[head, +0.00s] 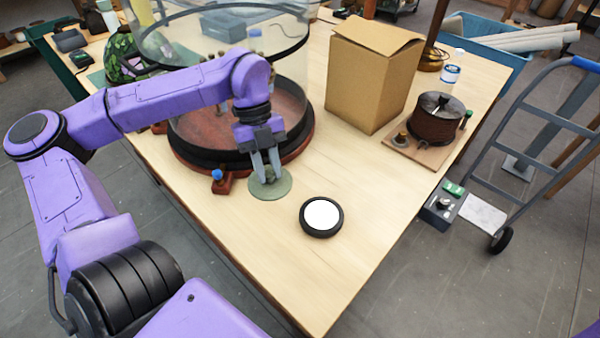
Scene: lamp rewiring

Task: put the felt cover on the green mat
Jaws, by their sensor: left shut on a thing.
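The felt cover (283,189) looks like a flat round grey-green disc. It is at the near edge of the large glass vessel's dark red base, on or just above the wooden table. My left gripper (266,176) points down at its middle and is shut on it, the fingertips partly hiding the gripped part. A green mat (97,78) seems to show at the back left, beside and partly under a green patterned glass shade (123,58). Most of the mat is hidden. My right gripper is not in view.
The big glass vessel (292,75) stands between the cover and the back left. A black round object with a white face (321,216) lies just right of the cover. A cardboard box (365,85) and a dark coil on a board (437,118) stand right. The near table is clear.

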